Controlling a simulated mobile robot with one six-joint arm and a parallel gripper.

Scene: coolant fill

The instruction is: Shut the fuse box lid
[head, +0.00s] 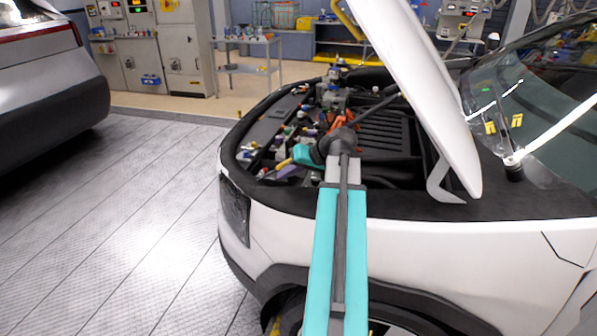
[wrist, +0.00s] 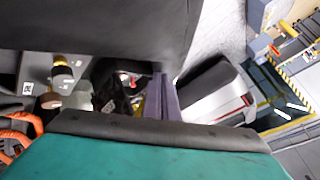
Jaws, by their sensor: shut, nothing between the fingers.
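My gripper (head: 286,172) is at the end of my teal arm, over the front left part of the open engine bay (head: 375,135). In the wrist view its purple-grey fingers (wrist: 163,98) are together, with nothing seen between them. I cannot pick out the fuse box or its lid for certain in either view. A large dark panel (wrist: 100,28) fills the top of the wrist view, close to the fingers; I cannot tell what part it is. My arm hides some of the bay in the head view.
The raised white hood (head: 425,85) leans over the right of the bay. Orange cables (wrist: 18,132) and several small caps lie in the bay. Another car (head: 45,65) stands at the left. A bench cart (head: 248,60) is behind. The floor at left is clear.

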